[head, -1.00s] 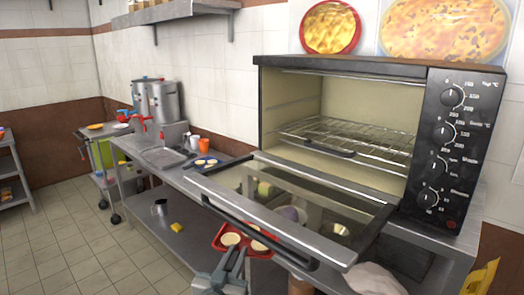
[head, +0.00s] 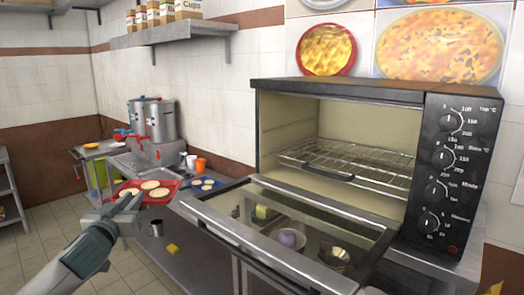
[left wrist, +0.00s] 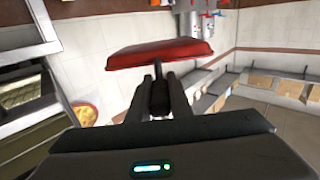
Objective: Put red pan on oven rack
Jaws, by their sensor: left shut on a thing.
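The red pan (head: 172,185) holds several pale round pieces and is in the air at the left of the head view. My left gripper (head: 128,199) is shut on the pan's near edge. In the left wrist view the red pan (left wrist: 165,54) is beyond the closed fingers (left wrist: 160,88), seen from its side. The oven rack (head: 345,157) is a wire grid inside the open toaster oven (head: 365,105). The pan is well left of the oven and apart from it. My right gripper is not in view.
The oven's glass door (head: 290,232) is folded down in front of the rack. Metal urns (head: 158,120) stand farther back. A wall shelf (head: 170,33) hangs above.

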